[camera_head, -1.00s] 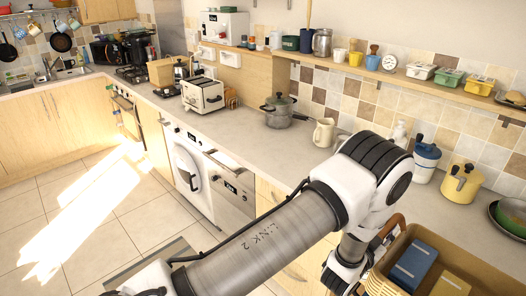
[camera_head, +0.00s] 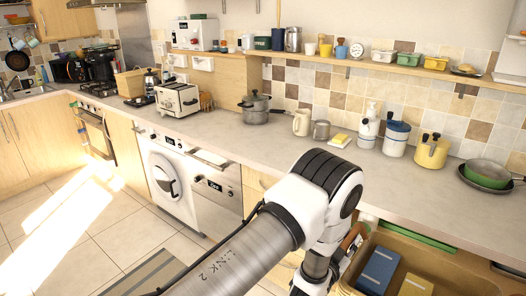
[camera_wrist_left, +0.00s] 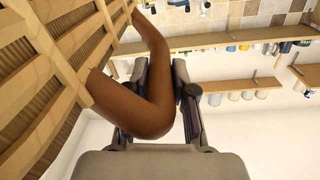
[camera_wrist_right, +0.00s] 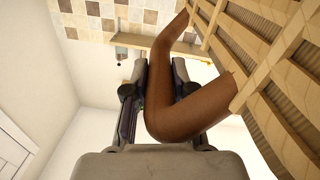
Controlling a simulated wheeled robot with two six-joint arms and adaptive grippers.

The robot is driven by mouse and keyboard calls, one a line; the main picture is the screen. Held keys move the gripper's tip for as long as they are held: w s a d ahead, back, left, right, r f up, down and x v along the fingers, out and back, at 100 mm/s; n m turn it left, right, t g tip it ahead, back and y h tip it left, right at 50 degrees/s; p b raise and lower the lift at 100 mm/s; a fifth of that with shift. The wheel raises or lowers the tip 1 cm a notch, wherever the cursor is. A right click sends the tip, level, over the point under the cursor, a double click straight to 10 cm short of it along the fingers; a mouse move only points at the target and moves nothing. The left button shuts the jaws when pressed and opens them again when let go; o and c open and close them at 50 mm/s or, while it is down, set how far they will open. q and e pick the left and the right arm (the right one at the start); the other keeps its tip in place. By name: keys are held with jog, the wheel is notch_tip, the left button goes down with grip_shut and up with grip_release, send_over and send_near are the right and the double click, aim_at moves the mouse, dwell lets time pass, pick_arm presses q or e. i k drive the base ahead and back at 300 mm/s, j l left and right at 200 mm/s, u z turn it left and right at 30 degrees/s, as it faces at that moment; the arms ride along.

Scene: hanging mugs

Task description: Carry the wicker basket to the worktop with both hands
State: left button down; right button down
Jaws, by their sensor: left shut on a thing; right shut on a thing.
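The wicker basket (camera_head: 449,262) is at the lower right of the head view, in front of the worktop (camera_head: 400,184). It holds a blue item (camera_head: 378,270) and a tan item (camera_head: 416,286). My left gripper (camera_head: 318,268) is at the basket's left handle (camera_head: 352,240). In the left wrist view my left gripper (camera_wrist_left: 160,85) is shut on a brown handle (camera_wrist_left: 150,100), with the slatted basket side (camera_wrist_left: 45,70) at left. In the right wrist view my right gripper (camera_wrist_right: 160,85) is shut on the other handle (camera_wrist_right: 185,105). The right gripper is outside the head view.
Along the back of the worktop stand a white blue-lidded canister (camera_head: 396,138), a yellow canister (camera_head: 431,151), a kettle-like jug (camera_head: 302,122) and a pot (camera_head: 256,106). A green bowl in a pan (camera_head: 487,174) is at right. The worktop's front middle is clear.

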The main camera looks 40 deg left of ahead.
aim_at(265, 146)
jog(key=j, duration=0.75)
jog(key=i+j, duration=0.15)
jog(key=j, duration=1.35)
jog(key=i+u, duration=0.05)
